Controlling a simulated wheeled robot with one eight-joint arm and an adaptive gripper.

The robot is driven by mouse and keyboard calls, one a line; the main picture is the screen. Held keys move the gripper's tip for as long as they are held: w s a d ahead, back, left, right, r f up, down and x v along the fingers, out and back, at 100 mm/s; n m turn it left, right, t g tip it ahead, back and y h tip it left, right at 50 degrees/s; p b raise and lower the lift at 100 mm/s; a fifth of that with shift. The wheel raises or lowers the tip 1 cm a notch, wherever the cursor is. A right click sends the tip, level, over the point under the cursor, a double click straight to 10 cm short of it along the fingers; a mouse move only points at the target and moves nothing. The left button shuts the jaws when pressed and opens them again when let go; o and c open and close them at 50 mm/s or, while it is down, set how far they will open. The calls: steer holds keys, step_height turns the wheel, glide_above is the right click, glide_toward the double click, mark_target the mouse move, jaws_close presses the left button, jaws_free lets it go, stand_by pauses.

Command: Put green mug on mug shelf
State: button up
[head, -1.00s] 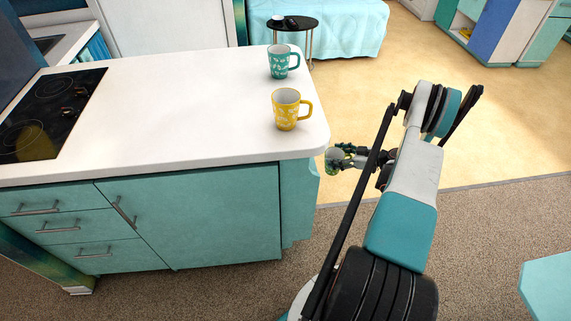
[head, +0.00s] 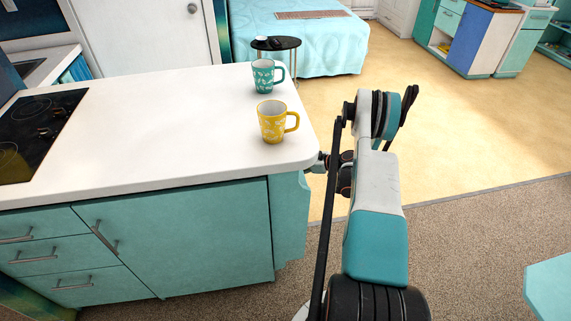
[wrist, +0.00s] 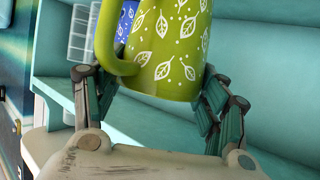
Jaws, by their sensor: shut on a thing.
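In the wrist view my gripper (wrist: 155,88) is shut on the green mug (wrist: 172,50), which has a white leaf pattern. Its fingers are on either side of the mug's lower part, and the handle points left. The mug's top is cut off by the picture edge. Behind it are teal shelf-like surfaces (wrist: 270,65), with a blue patterned mug (wrist: 126,22) partly hidden. I cannot tell how far the green mug is from them. In the head view the green mug is hidden near the counter's right end, behind the corner and my arm.
A teal mug (head: 263,77) and a yellow mug (head: 272,124) stand on the white counter (head: 160,130) near its right edge. A clear ribbed container (wrist: 82,35) is at left in the wrist view. Floor to the right of the counter is open.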

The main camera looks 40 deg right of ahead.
steer(key=shift+w+a, duration=0.25)
steer(key=shift+w, duration=0.3)
steer(key=w, duration=0.1)
steer(key=w+a+b, duration=0.1)
steer(key=shift+w+f, duration=0.1)
steer(key=shift+w, duration=0.25)
steer(key=shift+w+a+f+b, duration=0.15)
steer(key=shift+w+f+b, duration=0.15)
steer(key=shift+f+b, duration=0.4)
steer(key=o, duration=1.7)
